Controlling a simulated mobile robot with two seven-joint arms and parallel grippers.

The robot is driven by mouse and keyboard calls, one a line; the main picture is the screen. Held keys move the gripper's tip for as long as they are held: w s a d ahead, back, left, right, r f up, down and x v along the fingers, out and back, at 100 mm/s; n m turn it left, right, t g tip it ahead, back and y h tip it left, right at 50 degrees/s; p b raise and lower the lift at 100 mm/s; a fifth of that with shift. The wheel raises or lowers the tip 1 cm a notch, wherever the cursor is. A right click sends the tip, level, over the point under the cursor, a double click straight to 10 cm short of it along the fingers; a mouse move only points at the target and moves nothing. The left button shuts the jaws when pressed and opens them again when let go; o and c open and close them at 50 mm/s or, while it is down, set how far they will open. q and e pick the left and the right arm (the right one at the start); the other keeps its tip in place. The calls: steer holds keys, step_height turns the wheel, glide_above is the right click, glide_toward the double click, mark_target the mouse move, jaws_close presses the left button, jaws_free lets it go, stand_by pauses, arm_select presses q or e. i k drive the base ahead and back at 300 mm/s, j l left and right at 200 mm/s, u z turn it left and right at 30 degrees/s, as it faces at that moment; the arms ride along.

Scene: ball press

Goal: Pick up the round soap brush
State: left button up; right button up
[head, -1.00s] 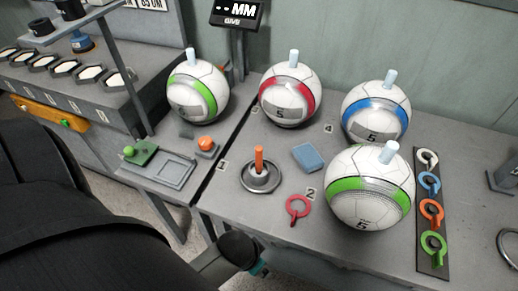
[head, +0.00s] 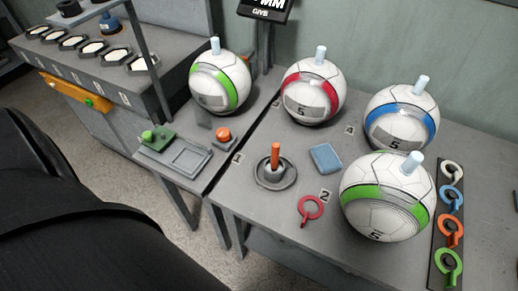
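What looks like the round soap brush (head: 275,157) has an upright orange handle and a light grey round base. It stands in a shallow round grey dish (head: 290,180) near the left part of the grey table; its bristles cannot be made out. Neither of my grippers is in view. Only my dark left arm shows, across the lower left of the picture, apart from the brush.
Several balls with upright pale pegs stand on the tables, the nearest a green-banded ball (head: 388,200). A blue sponge-like block (head: 325,158) and a red ring (head: 311,208) lie beside the dish. A green-knobbed pad (head: 157,138) sits on the left table.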

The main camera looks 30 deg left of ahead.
mark_target(276, 147)
steer(key=i+u, duration=0.1)
steer(key=u, duration=0.3)
steer(key=i+l+u, duration=0.1)
steer(key=u, duration=0.3)
steer(key=i+l+u, duration=0.1)
steer(key=u, duration=0.3)
